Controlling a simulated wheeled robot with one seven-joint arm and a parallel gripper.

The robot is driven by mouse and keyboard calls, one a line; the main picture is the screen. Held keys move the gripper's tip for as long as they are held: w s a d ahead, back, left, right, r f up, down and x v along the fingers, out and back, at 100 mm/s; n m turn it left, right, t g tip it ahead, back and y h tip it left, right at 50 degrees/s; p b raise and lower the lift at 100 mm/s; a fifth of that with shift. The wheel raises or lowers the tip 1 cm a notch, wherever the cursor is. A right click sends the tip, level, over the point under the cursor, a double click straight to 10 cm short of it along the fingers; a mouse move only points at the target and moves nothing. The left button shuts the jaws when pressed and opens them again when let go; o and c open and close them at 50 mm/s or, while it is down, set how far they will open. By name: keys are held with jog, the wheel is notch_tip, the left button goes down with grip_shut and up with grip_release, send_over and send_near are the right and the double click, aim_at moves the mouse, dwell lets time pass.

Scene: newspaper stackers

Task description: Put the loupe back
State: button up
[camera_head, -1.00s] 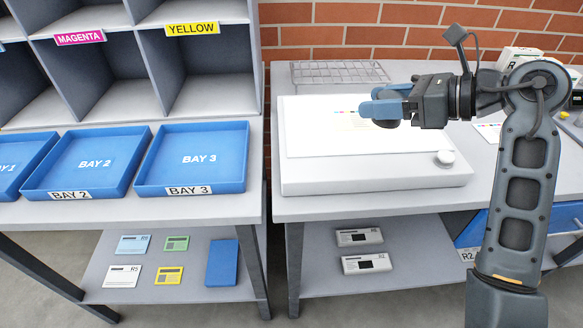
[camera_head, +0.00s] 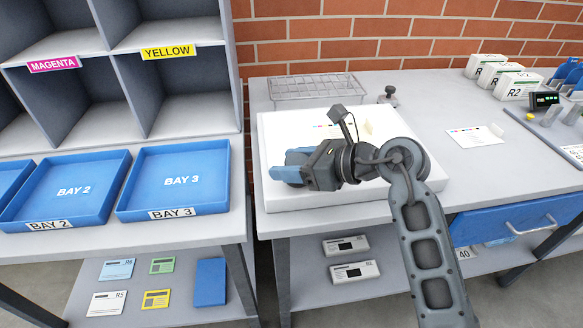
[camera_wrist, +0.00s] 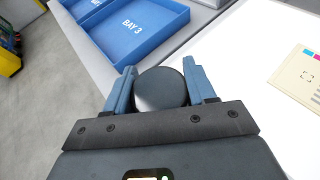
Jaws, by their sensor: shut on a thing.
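My gripper (camera_head: 287,170) is over the left part of the white light table (camera_head: 335,200), pointing left. In the wrist view, my gripper (camera_wrist: 160,74) has its blue fingers on either side of a dark round piece, which looks like the loupe (camera_wrist: 160,90), and is shut on it. Only its smooth round top shows there. In the head view I cannot make the loupe out behind the fingers. A small grey metal stand-like piece (camera_head: 388,96) stands behind the light table; I cannot tell what it is.
A wire rack (camera_head: 315,88) lies behind the light table. The BAY 3 tray (camera_head: 220,190) is on the left bench, across a gap. White R2 boxes (camera_head: 518,85) and a small display (camera_head: 544,100) stand at right. A printed card (camera_head: 475,138) lies on the clear bench right of the light table.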

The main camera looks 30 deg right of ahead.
jog(key=shift+f, duration=0.75)
jog(key=shift+f, duration=0.1)
jog(key=o, duration=1.1)
jog(key=shift+o, duration=0.2)
jog(key=shift+s+d, duration=0.1)
jog(key=v, duration=1.2)
jog(key=shift+b, duration=0.4)
